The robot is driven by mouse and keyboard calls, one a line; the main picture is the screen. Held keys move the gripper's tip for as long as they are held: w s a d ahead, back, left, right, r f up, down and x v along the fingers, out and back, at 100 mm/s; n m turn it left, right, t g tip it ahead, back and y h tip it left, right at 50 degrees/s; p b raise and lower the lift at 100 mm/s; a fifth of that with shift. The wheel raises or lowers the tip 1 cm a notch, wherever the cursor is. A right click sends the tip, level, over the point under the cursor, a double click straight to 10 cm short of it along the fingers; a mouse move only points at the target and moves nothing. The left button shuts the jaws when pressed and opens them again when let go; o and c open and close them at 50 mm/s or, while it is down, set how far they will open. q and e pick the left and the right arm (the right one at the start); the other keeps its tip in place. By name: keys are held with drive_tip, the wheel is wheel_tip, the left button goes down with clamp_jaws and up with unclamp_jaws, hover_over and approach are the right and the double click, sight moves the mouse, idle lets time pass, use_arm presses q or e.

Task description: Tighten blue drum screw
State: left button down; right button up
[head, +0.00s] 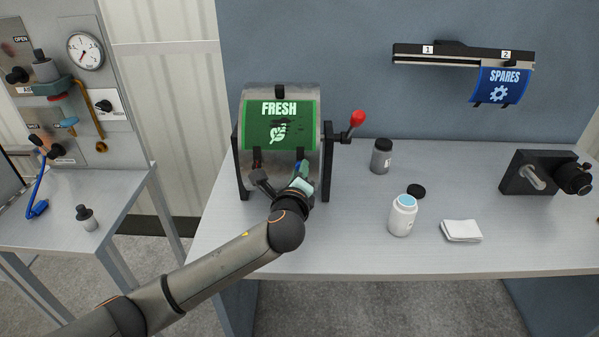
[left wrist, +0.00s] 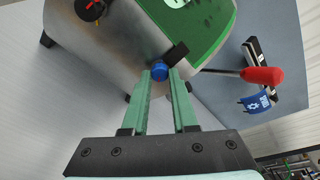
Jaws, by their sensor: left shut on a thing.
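The blue drum screw (left wrist: 160,71) is a small round blue knob on the lower front of the metal drum (left wrist: 92,55). In the left wrist view it sits between the green fingertips of my left gripper (left wrist: 161,80), which is shut on it. In the head view the drum (head: 280,90) stands in a black frame with a green FRESH sheet (head: 280,130) around its front. My left gripper (head: 299,172) reaches the drum's lower right front there and mostly covers the screw. My right gripper is in neither view.
A red-knobbed crank (head: 357,118) sticks out at the drum's right. A rail (head: 450,56) holds the blue SPARES sheet (head: 492,86).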

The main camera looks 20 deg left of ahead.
use_arm(q)
drive_tip(key=shift+r, duration=0.1)
idle(0.3)
drive_tip(key=c, duration=0.7)
unclamp_jaws()
drive_tip(key=b+v, duration=0.1)
drive_tip(key=v, duration=1.1)
drive_tip(key=shift+s, duration=0.25)
drive_tip(key=s+d+f+n+g+h, duration=0.2)
drive_tip(key=s+f+n, duration=0.15)
drive_tip(key=f, duration=0.65)
drive_tip(key=s+d+f+n+g+h, duration=0.1)
drive_tip(key=s+f+n+g+h, duration=0.3)
drive_tip(key=f, duration=0.6)
drive_tip(key=s+a+f+n, duration=0.3)
drive_tip(key=s+f+n, duration=1)
drive_tip(key=s, duration=0.1)
drive_tip(key=shift+a+f+n+y, duration=0.3)
drive_tip(key=shift+a+f+n, duration=0.05)
drive_tip(key=shift+a+f, duration=0.05)
